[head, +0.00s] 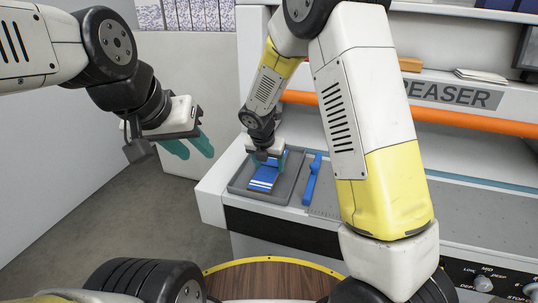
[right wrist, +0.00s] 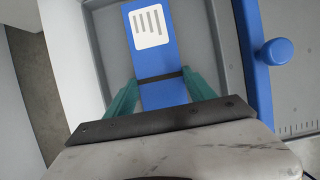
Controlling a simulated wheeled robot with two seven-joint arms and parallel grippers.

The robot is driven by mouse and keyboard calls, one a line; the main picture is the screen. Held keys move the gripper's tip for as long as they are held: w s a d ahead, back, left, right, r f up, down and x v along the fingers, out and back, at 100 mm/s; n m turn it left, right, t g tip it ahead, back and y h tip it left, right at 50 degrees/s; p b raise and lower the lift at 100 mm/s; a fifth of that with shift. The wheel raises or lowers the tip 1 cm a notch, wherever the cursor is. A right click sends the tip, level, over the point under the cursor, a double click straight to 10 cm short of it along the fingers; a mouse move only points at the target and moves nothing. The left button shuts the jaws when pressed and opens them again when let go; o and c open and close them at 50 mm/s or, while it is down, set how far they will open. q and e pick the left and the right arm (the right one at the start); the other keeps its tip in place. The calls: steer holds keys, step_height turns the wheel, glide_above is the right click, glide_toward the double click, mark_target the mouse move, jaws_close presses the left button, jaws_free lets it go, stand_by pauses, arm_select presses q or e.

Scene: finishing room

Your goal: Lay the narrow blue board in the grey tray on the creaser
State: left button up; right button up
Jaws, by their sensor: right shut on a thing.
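The narrow blue board (head: 264,177) has a white striped label and is over the floor of the grey tray (head: 287,189) on the creaser. In the right wrist view the board (right wrist: 164,62) runs lengthwise inside the tray walls (right wrist: 209,45). My right gripper (head: 268,160) is shut on the board's near end, one finger on each side; its fingers also show in the right wrist view (right wrist: 157,92). I cannot tell whether the board touches the tray floor. My left gripper (head: 190,147) is open and empty, in the air left of the creaser.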

steer(key=shift+f, duration=0.15)
steer(key=o, duration=1.6)
steer(key=shift+c, duration=0.2)
steer(key=v, duration=1.2)
steer(key=s+d+r+m+y, duration=0.2)
steer(key=s+d+r+m, duration=0.8)
steer(key=m, duration=0.4)
steer(key=s+d+r+m+t, duration=0.1)
steer(key=s+d+m, duration=0.2)
steer(key=s+m, duration=0.3)
steer(key=s+d+r+m+t+y, duration=0.1)
steer(key=s+d+m, duration=0.1)
steer(key=s+m, duration=0.4)
steer(key=m, duration=0.5)
steer(key=shift+s+d+r+m+y, duration=0.2)
steer(key=shift+d+m+y, duration=0.1)
steer(key=shift+d+m, duration=0.1)
